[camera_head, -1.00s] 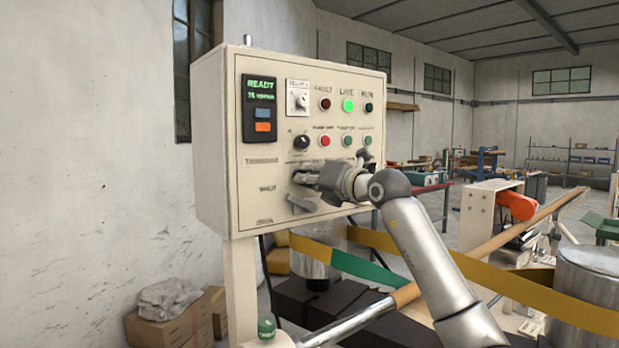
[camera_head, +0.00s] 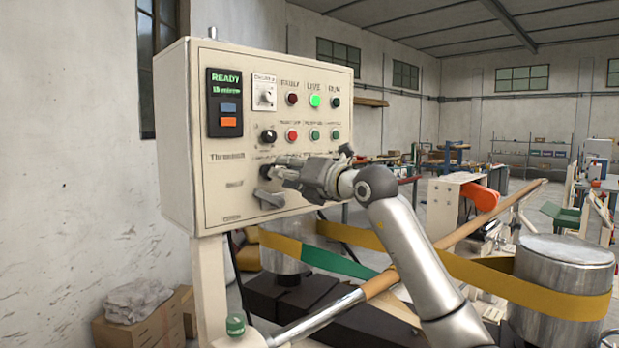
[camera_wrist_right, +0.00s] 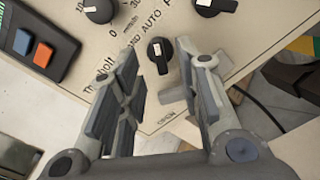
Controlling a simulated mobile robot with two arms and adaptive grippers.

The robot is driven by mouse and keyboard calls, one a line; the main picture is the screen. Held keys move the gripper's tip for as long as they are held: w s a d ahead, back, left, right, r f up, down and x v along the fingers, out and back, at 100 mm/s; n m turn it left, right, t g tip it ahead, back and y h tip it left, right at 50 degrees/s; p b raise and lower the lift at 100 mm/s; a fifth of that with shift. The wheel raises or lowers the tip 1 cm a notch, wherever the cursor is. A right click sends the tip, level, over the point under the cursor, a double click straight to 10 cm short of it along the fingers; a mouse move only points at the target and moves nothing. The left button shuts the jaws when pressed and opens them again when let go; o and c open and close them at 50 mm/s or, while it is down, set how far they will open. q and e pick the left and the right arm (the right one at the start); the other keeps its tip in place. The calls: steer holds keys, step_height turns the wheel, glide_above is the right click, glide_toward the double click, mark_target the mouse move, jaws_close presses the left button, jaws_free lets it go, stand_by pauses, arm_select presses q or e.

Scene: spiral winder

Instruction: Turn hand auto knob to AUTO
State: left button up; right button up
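The hand auto knob is a small black knob (camera_wrist_right: 160,50) with a white mark, on the beige control panel (camera_head: 238,215). In the right wrist view the word AUTO is printed beside it. It sits just beyond and between the tips of my right gripper (camera_wrist_right: 160,58). The fingers are open on either side, with nothing between their pads. In the head view my right gripper (camera_head: 285,172) reaches the panel from the right, and its fingers partly hide the knob (camera_head: 266,171). Contact with the knob cannot be told. My left gripper is not in view.
Another black knob (camera_head: 268,136), colored buttons and a READY display (camera_head: 225,102) are above. A yellow band (camera_head: 490,280) and steel drum (camera_head: 560,300) lie to the right.

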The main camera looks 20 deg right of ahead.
steer(key=v, duration=0.7)
steer(key=shift+s, duration=0.4)
